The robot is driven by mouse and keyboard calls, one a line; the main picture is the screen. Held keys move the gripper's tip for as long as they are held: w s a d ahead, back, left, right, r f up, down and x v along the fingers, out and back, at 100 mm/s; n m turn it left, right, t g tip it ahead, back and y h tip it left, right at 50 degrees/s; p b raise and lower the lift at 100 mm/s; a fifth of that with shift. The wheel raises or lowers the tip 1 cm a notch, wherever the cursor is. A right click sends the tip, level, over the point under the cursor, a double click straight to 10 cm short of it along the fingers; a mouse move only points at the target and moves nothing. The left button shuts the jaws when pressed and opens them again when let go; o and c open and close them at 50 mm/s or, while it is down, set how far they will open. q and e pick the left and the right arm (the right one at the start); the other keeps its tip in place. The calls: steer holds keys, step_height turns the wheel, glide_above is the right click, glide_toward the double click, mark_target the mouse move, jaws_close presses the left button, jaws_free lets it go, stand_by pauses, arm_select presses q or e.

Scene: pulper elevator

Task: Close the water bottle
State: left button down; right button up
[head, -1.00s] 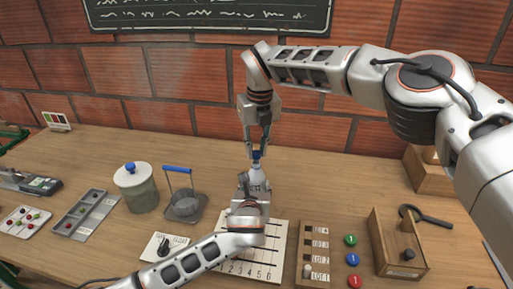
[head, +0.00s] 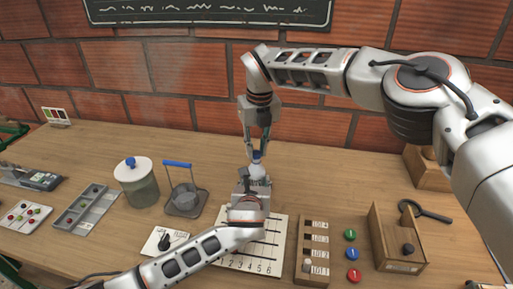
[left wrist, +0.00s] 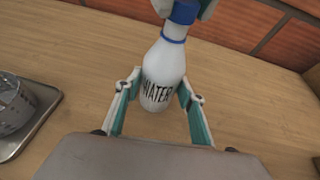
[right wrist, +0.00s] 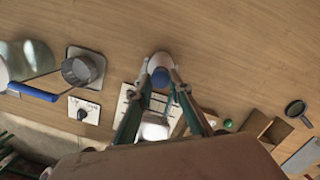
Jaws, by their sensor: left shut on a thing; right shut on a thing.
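The white water bottle (left wrist: 162,78), with dark lettering and a blue ring at its neck, stands upright. In the head view only its upper part (head: 257,172) shows. My left gripper (left wrist: 160,90) is shut on the bottle's body, one finger at each side; it also shows in the head view (head: 253,186). The blue cap (left wrist: 185,11) is at the top of the bottle's neck. My right gripper (right wrist: 160,80) is shut on the cap from above; it also shows in the head view (head: 257,151). I cannot tell whether the cap is fully seated.
A numbered white board (head: 262,258) lies in front of the bottle. A lidded jar (head: 137,185) and a blue-handled basket (head: 185,198) stand to the left. A switch box (head: 313,250), coloured buttons (head: 351,254) and a wooden box (head: 385,245) are to the right. The table behind is clear.

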steer(key=shift+f, duration=0.5)
steer(key=m, duration=0.4)
steer(key=shift+a, duration=0.1)
steer(key=m+h, duration=0.1)
steer(key=m, duration=0.4)
steer(key=shift+m, duration=0.3)
steer(key=o, duration=0.7)
steer(key=shift+c, duration=0.2)
